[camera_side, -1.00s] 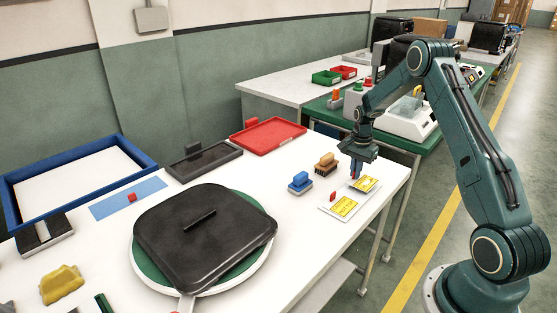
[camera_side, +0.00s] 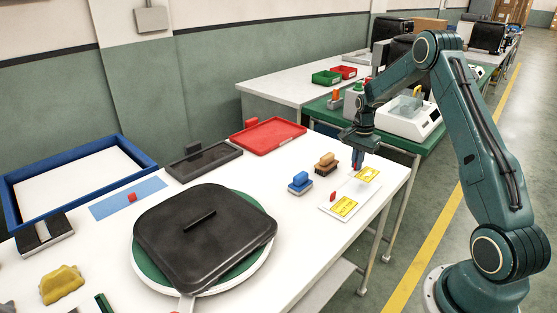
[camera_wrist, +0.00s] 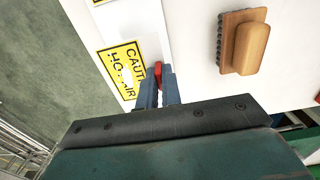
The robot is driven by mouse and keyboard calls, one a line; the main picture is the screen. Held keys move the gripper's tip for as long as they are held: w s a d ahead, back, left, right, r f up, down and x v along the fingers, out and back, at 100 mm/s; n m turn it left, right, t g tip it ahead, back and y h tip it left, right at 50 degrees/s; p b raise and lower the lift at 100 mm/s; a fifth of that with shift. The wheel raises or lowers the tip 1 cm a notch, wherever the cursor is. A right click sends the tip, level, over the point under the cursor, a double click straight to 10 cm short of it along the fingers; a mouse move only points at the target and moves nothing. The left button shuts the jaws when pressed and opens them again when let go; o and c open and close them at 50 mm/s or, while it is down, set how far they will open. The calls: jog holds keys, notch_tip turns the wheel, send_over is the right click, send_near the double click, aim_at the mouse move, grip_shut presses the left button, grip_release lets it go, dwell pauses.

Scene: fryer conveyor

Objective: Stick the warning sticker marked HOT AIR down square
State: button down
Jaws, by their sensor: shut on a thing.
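The yellow CAUTION HOT AIR sticker (camera_wrist: 124,70) has black lettering and a red tab (camera_wrist: 158,71) at one edge. It also shows in the side view (camera_side: 369,174). My gripper (camera_wrist: 158,88), also in the side view (camera_side: 357,165), is shut on the red tab. The sticker appears slightly above the white backing sheet (camera_side: 367,194). A second yellow sticker (camera_side: 344,207) lies on that sheet, with its own red tab (camera_side: 333,196) beside it. In the wrist view only a corner of it shows at the top edge.
A wooden brush (camera_side: 326,163) and a blue-handled block (camera_side: 300,182) stand left of the sheet. A black pan-like lid (camera_side: 205,235), a blue mat (camera_side: 110,203), a blue-framed tray (camera_side: 140,155) and a red tray (camera_side: 302,130) occupy the white table.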

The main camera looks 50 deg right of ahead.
jog(key=shift+r, duration=0.95)
dwell(0.6)
jog(key=w+a+r, duration=0.1)
jog(key=w+a, duration=0.6)
jog(key=a, duration=0.3)
notch_tip(320, 180, up, 6)
jog(key=f, duration=0.1)
send_over(213, 234)
jog(key=shift+r, duration=0.25)
jog(key=shift+f, duration=0.25)
jog(key=shift+f, duration=3.15)
